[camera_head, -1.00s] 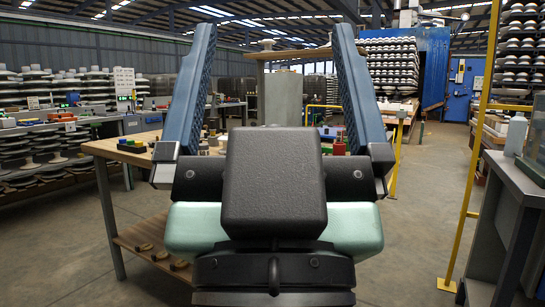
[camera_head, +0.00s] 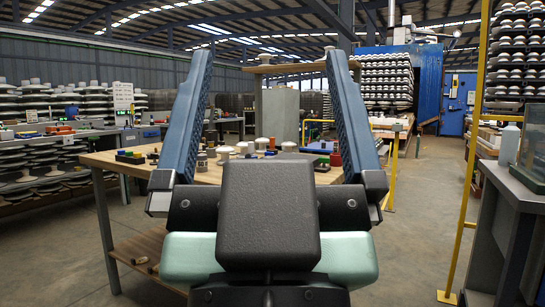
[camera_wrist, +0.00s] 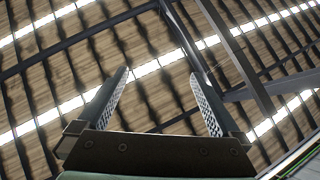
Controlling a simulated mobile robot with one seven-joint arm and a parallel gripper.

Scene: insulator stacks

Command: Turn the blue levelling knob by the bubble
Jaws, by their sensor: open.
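My gripper (camera_head: 269,55) is raised in front of the head camera, its two blue ridged fingers wide apart and pointing up. Nothing is between the fingers; in the wrist view the gripper (camera_wrist: 158,74) is also open and empty, against the roof. I cannot make out the blue levelling knob or the bubble in either view. The wooden workbench (camera_head: 108,163) stands beyond my gripper, partly hidden by it. Small pieces stand on it, among them white domed pieces (camera_head: 224,154), a red cylinder (camera_head: 335,159) and a blue-and-green block (camera_head: 130,157).
Racks of insulators (camera_head: 50,165) line the left. Open concrete floor (camera_head: 415,220) lies right of the workbench.

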